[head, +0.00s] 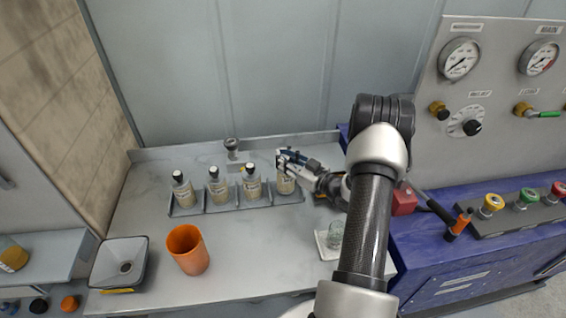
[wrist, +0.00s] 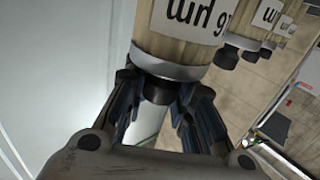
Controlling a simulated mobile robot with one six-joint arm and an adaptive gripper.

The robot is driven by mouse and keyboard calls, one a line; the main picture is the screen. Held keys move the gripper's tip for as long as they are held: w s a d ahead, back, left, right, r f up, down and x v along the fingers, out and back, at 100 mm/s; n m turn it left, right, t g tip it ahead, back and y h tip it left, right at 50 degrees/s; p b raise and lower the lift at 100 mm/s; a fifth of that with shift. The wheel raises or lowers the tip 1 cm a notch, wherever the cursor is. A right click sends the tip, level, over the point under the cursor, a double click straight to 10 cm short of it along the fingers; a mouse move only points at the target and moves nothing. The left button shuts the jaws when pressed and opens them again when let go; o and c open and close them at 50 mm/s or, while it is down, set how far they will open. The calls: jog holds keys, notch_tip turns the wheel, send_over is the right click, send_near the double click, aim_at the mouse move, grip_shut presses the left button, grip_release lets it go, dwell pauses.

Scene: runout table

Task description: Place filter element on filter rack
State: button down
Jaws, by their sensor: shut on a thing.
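The held filter element (head: 286,184) is an upright tan cylinder with a label, at the right end of the filter rack (head: 236,207). My gripper (head: 284,158) is shut on its black top. In the wrist view, my gripper (wrist: 163,95) has its fingers on both sides of the dark neck of the held filter element (wrist: 175,45). Whether its base rests in the rack cannot be told. Three similar elements, the left (head: 183,190), middle (head: 217,187) and right (head: 251,184), stand in the rack to its left.
An orange cup (head: 187,250) and a square grey basin (head: 119,264) stand at the front left. A glass (head: 335,235) stands on a white plate near my arm. A small post (head: 232,149) rises behind the rack. A gauge panel (head: 490,90) is at right.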

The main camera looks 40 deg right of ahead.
jog(key=shift+f, duration=0.7)
jog(key=shift+f, duration=0.15)
jog(key=c, duration=1.3)
grip_release()
jog(key=shift+c, duration=0.2)
jog(key=shift+s+d, duration=0.1)
jog(key=shift+s, duration=0.1)
jog(key=s+d+p, duration=0.1)
jog(key=s, duration=1)
jog(key=shift+s+d, duration=0.25)
jog(key=shift+d, duration=0.1)
